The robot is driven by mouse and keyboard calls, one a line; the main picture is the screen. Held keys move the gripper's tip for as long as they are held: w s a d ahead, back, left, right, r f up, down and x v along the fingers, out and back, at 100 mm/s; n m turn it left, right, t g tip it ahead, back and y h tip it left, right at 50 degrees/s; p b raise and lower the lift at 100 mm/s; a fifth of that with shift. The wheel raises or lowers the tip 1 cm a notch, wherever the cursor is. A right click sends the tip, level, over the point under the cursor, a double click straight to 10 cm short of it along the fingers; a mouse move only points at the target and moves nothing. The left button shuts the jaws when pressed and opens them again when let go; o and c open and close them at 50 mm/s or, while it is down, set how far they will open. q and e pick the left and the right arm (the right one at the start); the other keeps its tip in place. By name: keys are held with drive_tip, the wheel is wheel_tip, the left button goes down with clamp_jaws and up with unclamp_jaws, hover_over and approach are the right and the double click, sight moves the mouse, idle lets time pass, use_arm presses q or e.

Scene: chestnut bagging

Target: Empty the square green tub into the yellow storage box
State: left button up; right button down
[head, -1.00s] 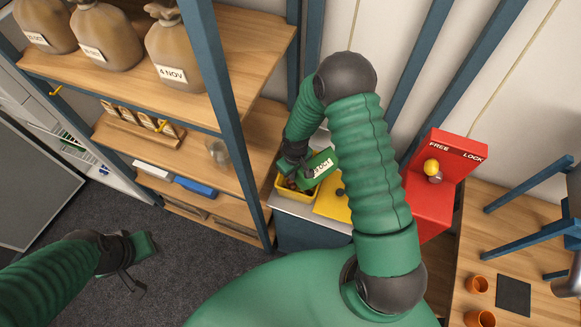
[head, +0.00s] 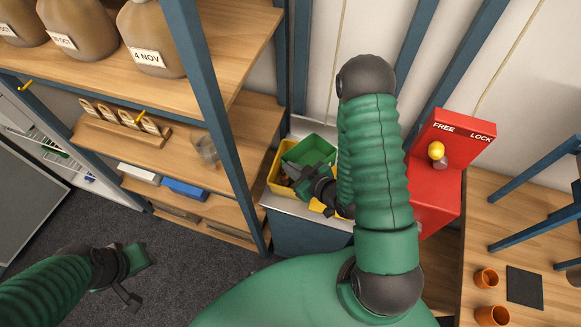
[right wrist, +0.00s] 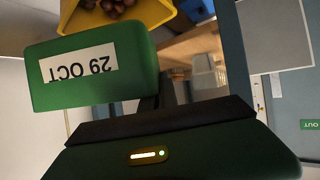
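The square green tub (head: 312,147) is in my right gripper (head: 303,176), at the yellow storage box (head: 277,181). In the head view its green inside shows and no chestnuts are seen in it. In the right wrist view the tub (right wrist: 95,70) carries a "29 OCT" label that reads upside down, and the yellow box (right wrist: 150,12) with brown chestnuts (right wrist: 115,5) shows behind it. The right fingertips are mostly hidden. My left gripper (head: 128,268) hangs over the dark floor, away from both; its finger gap is unclear.
A wooden shelf rack with blue posts (head: 215,110) stands close on the left, with labelled sacks (head: 150,35) on top and a glass jar (head: 203,148) below. A red FREE/LOCK box (head: 435,185) stands to the right. Orange cups (head: 487,278) sit on the right table.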

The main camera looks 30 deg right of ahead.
drive_tip(key=shift+s+r+t+b, duration=0.1)
drive_tip(key=shift+t+b, duration=0.35)
drive_tip(key=shift+t, duration=0.25)
drive_tip(key=s+a+r+p, duration=0.3)
drive_tip(key=s+r+p, duration=0.2)
drive_tip(key=p, duration=0.6)
wheel_tip(320, 180, up, 2)
drive_tip(key=shift+r+p, duration=0.25)
drive_tip(key=shift+p, duration=0.05)
drive_tip(key=shift+s, duration=0.1)
